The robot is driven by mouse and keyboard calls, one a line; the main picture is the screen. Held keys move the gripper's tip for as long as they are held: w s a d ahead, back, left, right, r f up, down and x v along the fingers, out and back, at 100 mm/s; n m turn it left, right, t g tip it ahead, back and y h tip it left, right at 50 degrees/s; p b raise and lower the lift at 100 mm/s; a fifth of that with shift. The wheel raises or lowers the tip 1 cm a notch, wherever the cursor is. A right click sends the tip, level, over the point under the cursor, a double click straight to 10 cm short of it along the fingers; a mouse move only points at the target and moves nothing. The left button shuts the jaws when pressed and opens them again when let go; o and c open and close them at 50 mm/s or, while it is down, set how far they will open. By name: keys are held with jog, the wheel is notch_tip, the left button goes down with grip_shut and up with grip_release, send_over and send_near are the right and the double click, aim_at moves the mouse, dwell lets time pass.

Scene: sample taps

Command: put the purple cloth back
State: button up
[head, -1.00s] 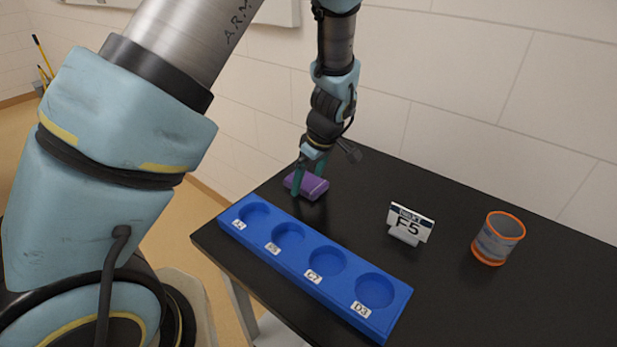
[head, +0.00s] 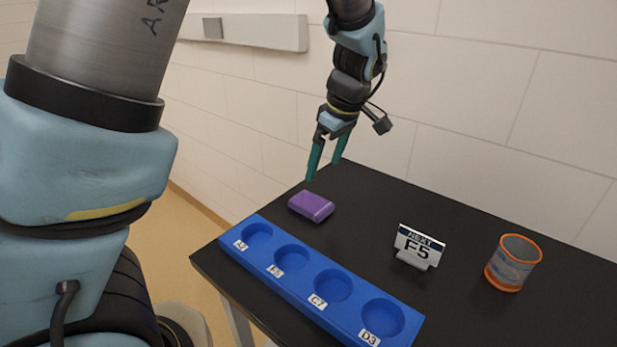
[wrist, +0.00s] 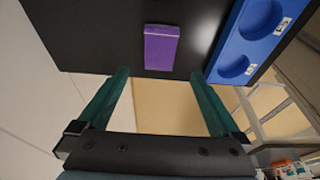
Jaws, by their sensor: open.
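The purple cloth (head: 311,206) is a folded block lying on the black table, just behind the left part of the blue rack. It also shows in the wrist view (wrist: 161,47), ahead of and between the fingertips. My gripper (head: 325,170) is open and empty, raised above the table and a little behind the cloth, not touching it. In the wrist view its two green fingers (wrist: 160,73) are spread wide apart with nothing between them.
The blue rack (head: 268,272) has several empty round wells with labels, including C7 and D3. A sign reading "NEXT F5" (head: 419,247) stands right of the cloth. An orange-rimmed cup (head: 513,263) stands further right. The black table (head: 455,300) is bare between these; a wall runs behind.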

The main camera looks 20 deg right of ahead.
jog(key=shift+r, duration=0.15)
jog(key=w+a+m+g+h, duration=0.1)
jog(key=w+a+m+g, duration=0.2)
jog(key=a, duration=1.3)
jog(key=s+a+m+t, duration=0.1)
jog(key=s+a+m, duration=0.1)
jog(key=a, duration=0.6)
jog(key=s+a+f+m, duration=0.1)
jog(key=a+m, duration=0.1)
jog(key=a, duration=0.6)
jog(key=shift+s+t+h, duration=0.4)
jog(key=shift+f, duration=0.1)
